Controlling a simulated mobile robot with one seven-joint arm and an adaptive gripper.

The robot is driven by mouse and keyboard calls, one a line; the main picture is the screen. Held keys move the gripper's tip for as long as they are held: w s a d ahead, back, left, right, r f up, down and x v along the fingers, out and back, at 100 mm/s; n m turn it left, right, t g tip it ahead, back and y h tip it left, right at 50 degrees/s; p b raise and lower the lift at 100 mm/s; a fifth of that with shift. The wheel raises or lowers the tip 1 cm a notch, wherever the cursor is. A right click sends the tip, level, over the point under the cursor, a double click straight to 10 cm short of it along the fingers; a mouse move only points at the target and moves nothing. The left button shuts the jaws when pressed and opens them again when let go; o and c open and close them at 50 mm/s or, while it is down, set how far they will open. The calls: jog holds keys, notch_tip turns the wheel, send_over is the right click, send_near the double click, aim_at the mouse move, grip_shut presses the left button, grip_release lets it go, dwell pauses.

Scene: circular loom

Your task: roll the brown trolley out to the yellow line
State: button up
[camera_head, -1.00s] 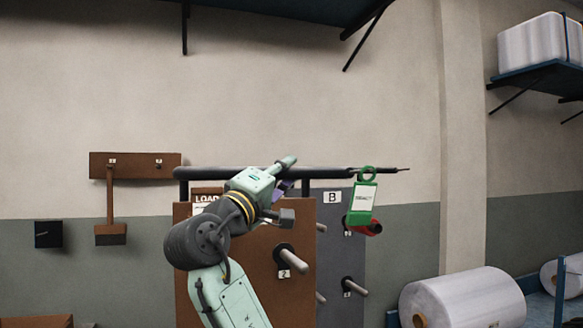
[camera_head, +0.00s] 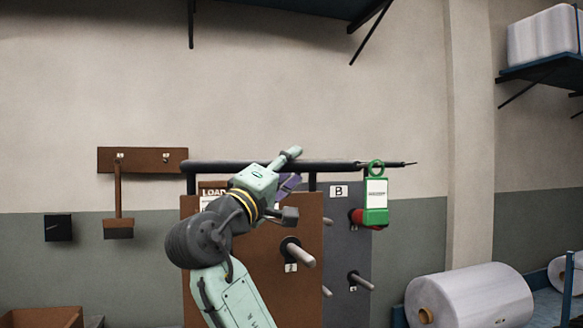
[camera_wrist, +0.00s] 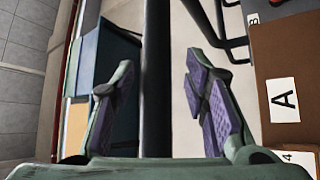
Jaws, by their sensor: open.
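The brown trolley (camera_head: 245,270) stands upright in the head view, a brown panel with a "LOAD" label and a peg. A dark handle bar (camera_head: 335,166) runs along its top. My gripper (camera_wrist: 157,75) is open, with its purple-padded fingers on either side of the dark bar (camera_wrist: 157,40) in the wrist view. I cannot tell whether either finger touches it. In the head view my arm partly hides the panel and the bar, and one purple finger shows. The brown panel marked "A" (camera_wrist: 290,65) is at the right of the wrist view. No yellow line is clearly visible.
A grey panel marked "B" (camera_head: 345,215) stands behind the trolley to the right. A green tag (camera_head: 376,193) hangs near the bar's right end, in front of a red part. A large white roll (camera_head: 480,300) lies at lower right. A brown box (camera_head: 45,317) is at lower left.

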jog(key=v, duration=1.1)
jog(key=shift+w, duration=0.1)
dwell(0.5)
